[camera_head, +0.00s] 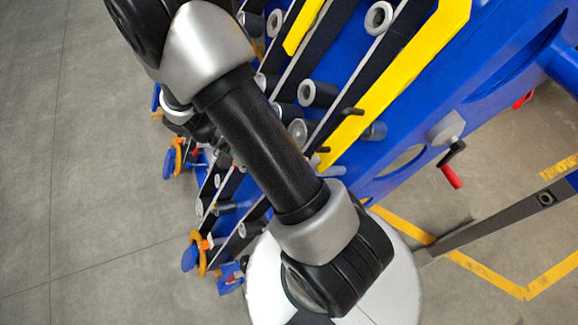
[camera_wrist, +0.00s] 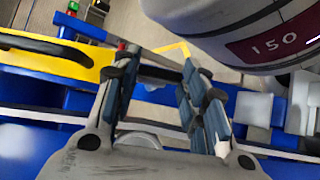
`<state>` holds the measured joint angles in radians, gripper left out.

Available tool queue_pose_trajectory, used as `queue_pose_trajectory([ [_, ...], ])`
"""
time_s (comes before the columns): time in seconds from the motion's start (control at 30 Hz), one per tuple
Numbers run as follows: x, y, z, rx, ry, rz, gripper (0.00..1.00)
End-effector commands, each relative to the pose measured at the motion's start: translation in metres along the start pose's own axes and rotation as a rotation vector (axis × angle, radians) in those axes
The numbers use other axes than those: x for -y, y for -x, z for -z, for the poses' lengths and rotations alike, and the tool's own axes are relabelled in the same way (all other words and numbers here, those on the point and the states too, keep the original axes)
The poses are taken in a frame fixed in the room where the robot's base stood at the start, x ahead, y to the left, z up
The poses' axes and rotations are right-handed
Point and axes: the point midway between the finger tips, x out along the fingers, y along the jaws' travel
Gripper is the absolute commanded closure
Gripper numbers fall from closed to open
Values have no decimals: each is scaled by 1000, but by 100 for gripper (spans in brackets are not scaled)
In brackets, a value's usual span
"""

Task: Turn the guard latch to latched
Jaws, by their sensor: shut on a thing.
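In the wrist view my gripper (camera_wrist: 158,68) has one finger on each side of a dark bar (camera_wrist: 157,73) that crosses between the fingertips, and it is shut on this bar. The bar may be the guard latch, but its shape and angle are mostly hidden by the fingers. A small red piece (camera_wrist: 122,46) shows just beyond the left fingertip. A yellow guard panel (camera_wrist: 30,58) with a black handle lies left of the gripper. In the head view my arm covers the gripper, and the latch cannot be made out there.
A large pale cylinder marked 150 (camera_wrist: 240,25) hangs close at the upper right of the wrist view. A green button (camera_wrist: 101,5) is at the upper left. In the head view, a red-handled crank (camera_head: 452,170) sticks out of the blue chassis (camera_head: 440,100). Grey floor (camera_head: 70,150) is open at left.

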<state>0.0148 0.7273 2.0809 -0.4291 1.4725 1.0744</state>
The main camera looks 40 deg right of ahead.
Motion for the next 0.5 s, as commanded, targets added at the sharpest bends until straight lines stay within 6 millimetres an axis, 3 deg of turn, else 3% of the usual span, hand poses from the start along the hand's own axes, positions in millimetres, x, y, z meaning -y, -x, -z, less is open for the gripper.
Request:
queue_pose_trajectory([
  [0.13,0,0,0,-1,3,-1,84],
  [0.17,0,0,0,-1,3,-1,59],
  [0.5,0,0,0,0,1,0,40],
])
